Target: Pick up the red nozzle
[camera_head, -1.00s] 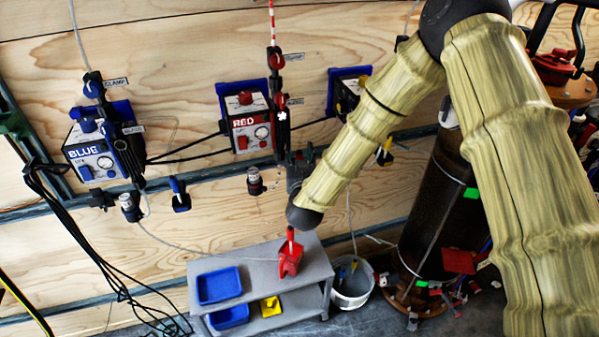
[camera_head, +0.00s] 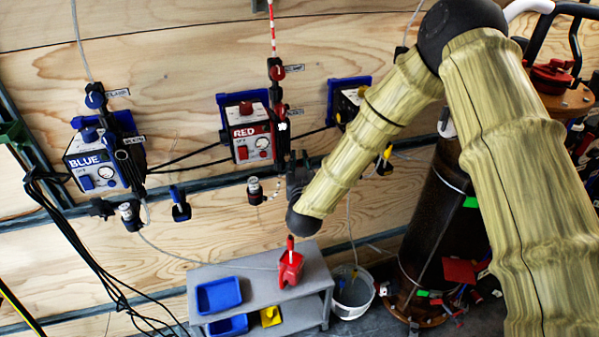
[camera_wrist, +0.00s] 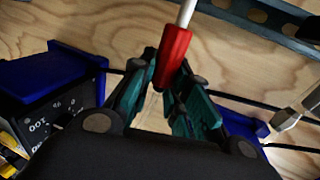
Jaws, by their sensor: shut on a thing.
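My gripper (camera_head: 297,168) is raised in front of the plywood wall, just right of and below the red-labelled box (camera_head: 250,135). In the wrist view its teal-lined fingers (camera_wrist: 165,88) are closed around a red cylinder, the red nozzle (camera_wrist: 174,52). A white rod or tube runs from the nozzle out of the top edge. The nozzle's lower end is partly hidden between the fingers. In the head view I cannot make out the held nozzle. A red holder (camera_head: 291,270) with a red upright piece stands on the grey shelf (camera_head: 262,279), below my gripper.
A blue-labelled box (camera_head: 90,168) hangs at the left and a yellow box (camera_head: 350,98) near my arm. Blue trays (camera_head: 219,292) sit on the shelf. A white bucket (camera_head: 353,290) and a dark cylinder (camera_head: 437,225) stand at the right. Black cables hang at the left.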

